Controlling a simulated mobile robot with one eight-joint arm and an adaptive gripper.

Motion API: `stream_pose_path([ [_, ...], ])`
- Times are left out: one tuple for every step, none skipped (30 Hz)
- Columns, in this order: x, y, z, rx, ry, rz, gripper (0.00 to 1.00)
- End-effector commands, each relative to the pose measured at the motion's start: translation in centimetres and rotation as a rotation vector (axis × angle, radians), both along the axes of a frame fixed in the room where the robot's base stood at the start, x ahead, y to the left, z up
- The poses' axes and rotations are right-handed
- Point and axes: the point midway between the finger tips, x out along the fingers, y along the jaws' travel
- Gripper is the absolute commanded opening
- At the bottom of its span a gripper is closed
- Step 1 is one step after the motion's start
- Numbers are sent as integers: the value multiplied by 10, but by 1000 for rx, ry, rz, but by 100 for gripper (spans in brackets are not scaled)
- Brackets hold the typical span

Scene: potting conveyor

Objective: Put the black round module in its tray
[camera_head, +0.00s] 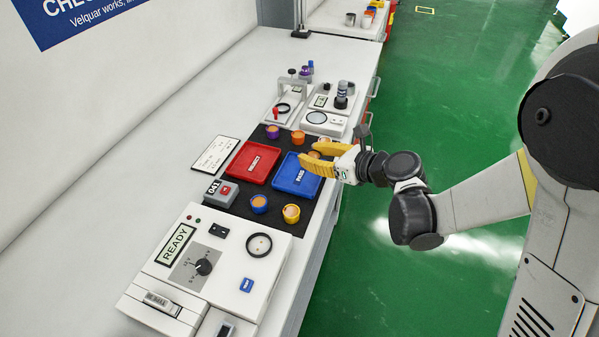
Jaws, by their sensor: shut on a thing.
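My gripper (306,160) has yellow fingers and is shut on a small round module (314,154) at the near side of the blue tray. Only its tan top shows between the fingers; its side colour is hidden, so I cannot tell whether it is the black one. The blue tray (283,183), marked PASS, lies on a dark mat, partly under the fingers. The red tray (236,172), marked REJECT, lies left of it. Both trays look empty where visible. No other module in view is clearly black.
Round modules stand around the trays: purple (272,131), orange (298,137), blue (259,203) and yellow (291,213). A tester panel (230,236) with a black ring socket sits in front. Fixtures (320,122) stand behind.

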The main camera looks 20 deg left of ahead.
Motion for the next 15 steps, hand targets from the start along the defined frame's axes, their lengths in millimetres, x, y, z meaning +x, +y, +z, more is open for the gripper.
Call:
stream_pose_path([
  [1, 12, -10, 0, -2, 4, 0],
  [2, 17, -13, 1, -1, 4, 0],
  [3, 23, -16, 1, -1, 2, 0],
  [4, 26, -18, 1, -1, 1, 0],
  [4, 29, -19, 1, -1, 1, 0],
  [5, 32, -21, 0, 0, 1, 0],
  [5, 34, -21, 0, -1, 0, 0],
  [5, 35, -22, 0, -1, 0, 0],
  [5, 35, -24, 0, 0, -1, 0],
  [5, 36, -26, 1, -1, -1, 0],
  [6, 36, -29, 1, -1, -1, 0],
  [6, 35, -35, 1, -1, -1, 0],
  [5, 35, -40, 0, 0, -1, 0],
  [5, 35, -46, 1, -1, -1, 0],
  [6, 35, -53, 1, -1, -1, 0],
])
